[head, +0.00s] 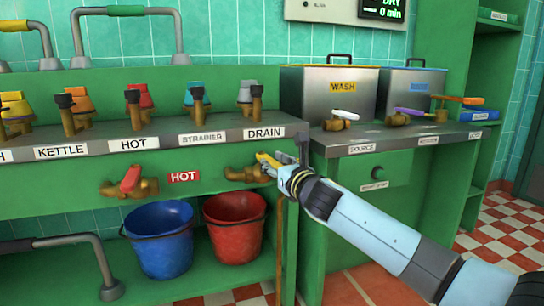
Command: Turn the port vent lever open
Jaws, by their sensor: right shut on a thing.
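My right gripper (284,163) is at a brass valve (240,174) on the front of the green bench, below the DRAIN label. It is shut on the valve's yellow lever (265,158), which is partly hidden by the fingers. No label reading port vent can be made out, so I cannot tell by name whether this is the port vent lever. My left gripper is not in view.
A blue bucket (162,258) and a red bucket (234,246) stand on the shelf below. Several coloured taps line the bench top. A steel WASH tank (328,103) and another tank (408,99) stand on the right counter, with levered taps in front. Checkered floor lies open at right.

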